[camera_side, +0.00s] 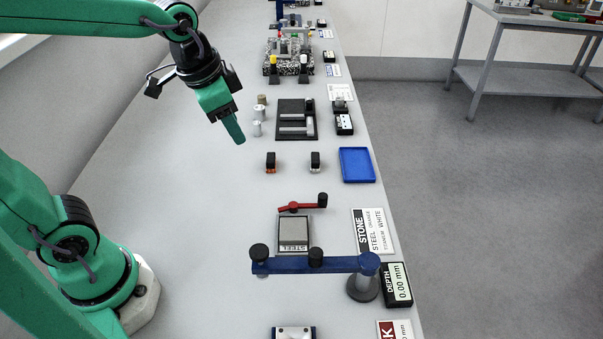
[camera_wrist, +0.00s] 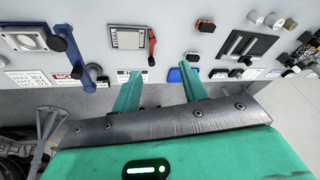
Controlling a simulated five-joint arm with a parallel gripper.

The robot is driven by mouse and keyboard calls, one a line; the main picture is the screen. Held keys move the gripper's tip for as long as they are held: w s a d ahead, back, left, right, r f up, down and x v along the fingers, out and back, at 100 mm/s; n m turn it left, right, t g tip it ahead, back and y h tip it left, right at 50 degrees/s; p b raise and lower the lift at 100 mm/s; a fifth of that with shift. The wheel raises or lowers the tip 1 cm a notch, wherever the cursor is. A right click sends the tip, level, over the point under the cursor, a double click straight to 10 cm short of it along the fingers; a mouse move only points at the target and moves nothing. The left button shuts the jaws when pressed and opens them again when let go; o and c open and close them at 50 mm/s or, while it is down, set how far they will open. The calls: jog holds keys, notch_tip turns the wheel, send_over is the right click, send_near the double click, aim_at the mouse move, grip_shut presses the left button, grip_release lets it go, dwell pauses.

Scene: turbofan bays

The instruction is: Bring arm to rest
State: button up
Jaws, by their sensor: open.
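My gripper (camera_side: 237,130) hangs above the white bench, to the left of the black fixture plate, with its green fingers pointing down and to the right. In the wrist view my gripper (camera_wrist: 160,82) shows two green fingers spread apart with nothing between them. The fingers touch nothing that I can see. In the side view one finger hides the other.
The bench (camera_side: 185,240) is clear on its left. A black fixture plate (camera_side: 296,120), a blue tray (camera_side: 357,165), a red lever (camera_side: 302,204), a steel plate (camera_side: 294,233) and a blue bar (camera_side: 312,264) stand along its right side.

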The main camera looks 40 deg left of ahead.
jog(key=s+a+n+t, duration=0.1)
jog(key=s+n, duration=0.3)
jog(key=s, duration=0.4)
jog(key=shift+s+a+n+t, duration=0.35)
jog(key=shift+a+n+t, duration=0.05)
jog(key=shift+a, duration=0.5)
dwell(0.7)
